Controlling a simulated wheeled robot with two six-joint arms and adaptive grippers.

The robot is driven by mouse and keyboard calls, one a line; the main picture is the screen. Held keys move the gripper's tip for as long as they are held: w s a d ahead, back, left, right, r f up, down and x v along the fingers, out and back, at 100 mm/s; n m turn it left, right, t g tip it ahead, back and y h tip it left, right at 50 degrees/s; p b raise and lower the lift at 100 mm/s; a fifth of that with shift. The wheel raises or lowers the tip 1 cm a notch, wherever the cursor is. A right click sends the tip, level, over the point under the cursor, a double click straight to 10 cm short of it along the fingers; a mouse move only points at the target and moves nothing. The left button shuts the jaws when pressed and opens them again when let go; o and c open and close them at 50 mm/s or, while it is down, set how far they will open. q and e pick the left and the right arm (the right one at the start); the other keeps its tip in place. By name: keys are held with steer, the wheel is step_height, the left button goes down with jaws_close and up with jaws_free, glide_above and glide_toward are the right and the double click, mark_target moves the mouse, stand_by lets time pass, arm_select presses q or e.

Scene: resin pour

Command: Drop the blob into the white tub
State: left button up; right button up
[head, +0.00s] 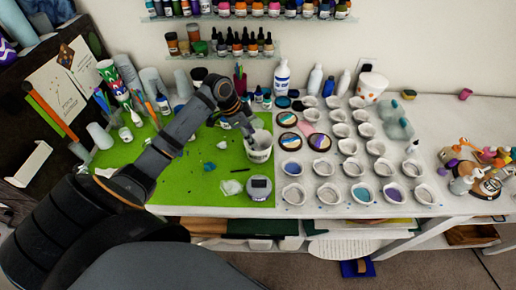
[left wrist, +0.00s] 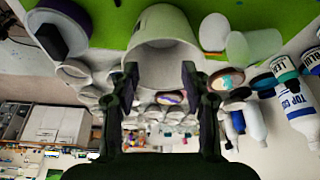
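The white tub (head: 260,154) stands on the right part of the green mat; in the left wrist view its open mouth and wall (left wrist: 162,22) show just beyond the fingers. My left gripper (head: 249,136) is over the tub's rim in the head view. In the left wrist view its two fingers (left wrist: 160,78) are apart, with nothing visibly held between them. I cannot tell which is the task's blob, and the tub's inside is partly hidden. My right gripper is not in view.
Rows of small white cups (head: 326,193) and round tins (head: 290,141) fill the table to the right. Bottles (head: 282,77) stand behind. The green mat (head: 185,190) has free room at front left.

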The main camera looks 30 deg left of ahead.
arm_select(q)
steer(key=v, duration=1.2)
